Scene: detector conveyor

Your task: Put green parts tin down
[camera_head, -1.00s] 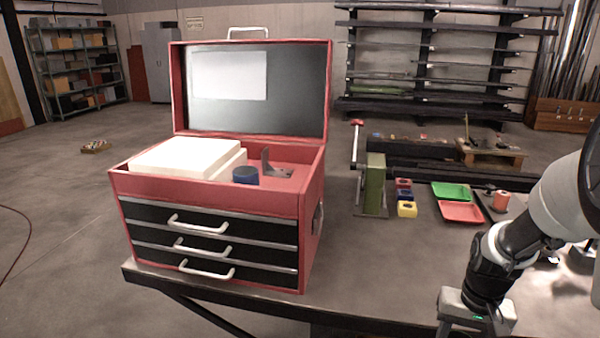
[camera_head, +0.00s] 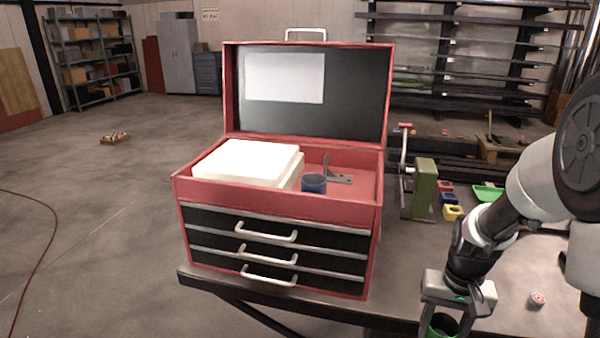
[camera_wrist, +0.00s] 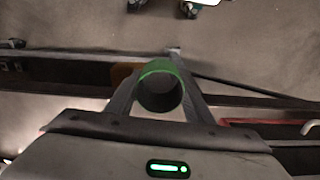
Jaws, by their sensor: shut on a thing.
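The green parts tin (camera_head: 443,325) is a small open-topped green cylinder at the bottom edge of the head view, cut off below. My gripper (camera_head: 444,318) is shut on it, one finger on each side. In the wrist view the tin (camera_wrist: 160,72) shows its round green rim and dark inside between the two fingers (camera_wrist: 160,92). In the head view it appears at the front edge of the workbench (camera_head: 515,317); the wrist view shows floor around it. Its base is hidden.
A red toolbox (camera_head: 275,215) with an open lid stands left on the bench, holding white blocks and a dark blue cup (camera_head: 315,183). A green block-like post (camera_head: 424,188), small coloured bins (camera_head: 452,213) and a green tray (camera_head: 487,193) are behind my arm.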

